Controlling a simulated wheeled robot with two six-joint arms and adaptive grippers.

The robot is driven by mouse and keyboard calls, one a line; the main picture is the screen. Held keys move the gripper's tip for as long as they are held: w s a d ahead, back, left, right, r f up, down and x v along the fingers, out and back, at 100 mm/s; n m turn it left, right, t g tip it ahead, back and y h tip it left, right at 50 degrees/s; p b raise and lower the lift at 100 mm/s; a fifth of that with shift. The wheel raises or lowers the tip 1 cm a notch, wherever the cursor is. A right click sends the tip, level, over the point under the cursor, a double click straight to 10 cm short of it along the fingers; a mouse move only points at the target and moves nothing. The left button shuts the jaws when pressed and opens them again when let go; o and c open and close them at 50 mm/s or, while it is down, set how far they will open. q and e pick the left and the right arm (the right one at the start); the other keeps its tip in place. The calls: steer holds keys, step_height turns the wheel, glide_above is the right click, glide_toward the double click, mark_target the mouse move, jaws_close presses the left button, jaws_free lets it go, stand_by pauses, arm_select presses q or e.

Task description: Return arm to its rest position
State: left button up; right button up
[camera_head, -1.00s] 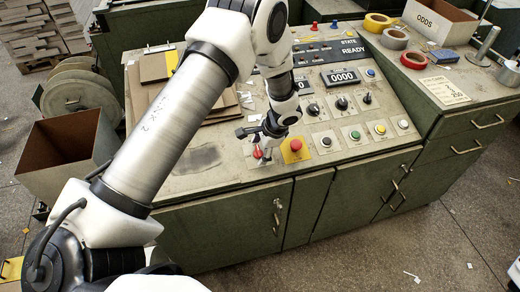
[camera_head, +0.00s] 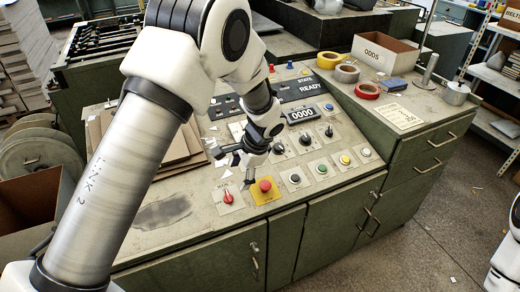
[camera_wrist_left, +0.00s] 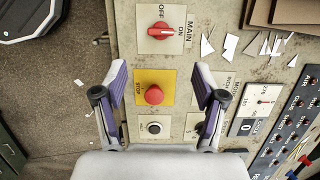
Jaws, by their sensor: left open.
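My left gripper (camera_head: 234,166) is open and empty above the control panel (camera_head: 333,179), just above and behind the red main switch (camera_head: 228,197) and the red stop button (camera_head: 265,186). In the left wrist view its two fingers (camera_wrist_left: 160,78) stand wide apart. Between and beyond them are the stop button (camera_wrist_left: 154,94) on its yellow plate and the main switch (camera_wrist_left: 160,31), with its knob lying horizontally toward the ON mark. The fingers appear clear of both. The state display (camera_head: 309,88) reads READY. My right gripper is out of view.
The counter (camera_head: 302,115) reads 0000. Tape rolls (camera_head: 346,73) and the ODDS box (camera_head: 385,54) stand at the back right. Open floor (camera_head: 440,225) lies in front of the cabinet.

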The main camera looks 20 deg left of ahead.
arm_select(q)
steer(key=s+d+f+n+h, duration=0.2)
steer(key=s+d+f, duration=0.1)
steer(key=s+f, duration=0.65)
steer(key=s+f+n+h, duration=0.1)
steer(key=s+f+n, duration=0.2)
steer(key=s, duration=0.7)
steer(key=s+d+f+n+h, duration=0.1)
steer(key=s+f+n, duration=0.2)
steer(key=s+f, duration=0.5)
steer(key=shift+s+f, duration=0.3)
steer(key=shift+s, duration=0.55)
